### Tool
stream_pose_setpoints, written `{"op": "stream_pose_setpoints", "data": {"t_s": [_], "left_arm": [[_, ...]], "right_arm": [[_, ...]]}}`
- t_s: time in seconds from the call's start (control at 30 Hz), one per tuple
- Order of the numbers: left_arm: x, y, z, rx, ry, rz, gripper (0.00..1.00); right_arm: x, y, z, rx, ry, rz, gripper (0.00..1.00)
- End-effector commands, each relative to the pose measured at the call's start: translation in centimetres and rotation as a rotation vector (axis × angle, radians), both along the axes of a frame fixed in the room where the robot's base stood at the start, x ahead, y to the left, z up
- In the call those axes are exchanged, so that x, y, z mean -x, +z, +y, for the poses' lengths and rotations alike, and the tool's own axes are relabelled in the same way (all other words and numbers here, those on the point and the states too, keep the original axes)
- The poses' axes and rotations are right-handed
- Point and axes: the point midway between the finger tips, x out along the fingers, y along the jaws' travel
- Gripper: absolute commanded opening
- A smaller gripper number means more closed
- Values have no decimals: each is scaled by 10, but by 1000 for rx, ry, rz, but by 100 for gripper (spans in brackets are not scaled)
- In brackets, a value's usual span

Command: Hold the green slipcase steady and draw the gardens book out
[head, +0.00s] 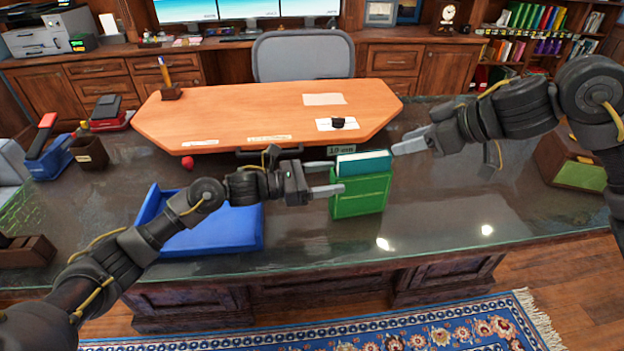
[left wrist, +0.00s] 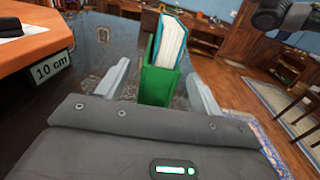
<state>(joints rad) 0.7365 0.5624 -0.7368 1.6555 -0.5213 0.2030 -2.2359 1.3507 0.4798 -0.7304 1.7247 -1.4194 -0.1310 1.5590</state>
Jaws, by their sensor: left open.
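The green slipcase (head: 358,198) stands upright on the dark glass-topped desk. A teal book (head: 364,161) sits in it with its top above the slipcase's upper edge; its title cannot be read. In the left wrist view the slipcase (left wrist: 157,86) and the book's white pages (left wrist: 172,43) show ahead. My left gripper (head: 334,178) is open at the slipcase's left side. In the left wrist view its fingers (left wrist: 160,88) lie either side of the slipcase, with gaps. My right gripper (head: 400,148) is at the book's upper right; its finger opening is unclear.
A blue tray (head: 210,240) lies left of the slipcase, under my left arm. An orange wooden board (head: 260,115) is behind, with a "10 cm" label (head: 341,150) by its edge. A wood and green box (head: 578,165) stands right. The desk right of the slipcase is clear.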

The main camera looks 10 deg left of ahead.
Motion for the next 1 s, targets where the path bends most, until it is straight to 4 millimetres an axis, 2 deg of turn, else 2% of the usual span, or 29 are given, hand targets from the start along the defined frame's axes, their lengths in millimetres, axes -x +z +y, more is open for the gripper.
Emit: {"op": "stream_pose_setpoints", "data": {"t_s": [0.1,0.3,0.5,0.77,0.83,1.0], "left_arm": [[-8,1,-21,2,-1,1,66],[-19,0,-46,0,0,1,66],[-24,0,-57,0,1,-1,66],[-25,0,-59,-1,1,-1,66],[-25,0,-59,-1,1,-1,61],[-25,0,-58,-1,1,0,39]], "right_arm": [[0,0,0,0,0,0,36],[0,0,0,0,0,0,36],[0,0,0,0,0,0,36],[0,0,0,0,0,0,36],[0,0,0,0,0,0,36],[0,0,0,0,0,0,36]]}}
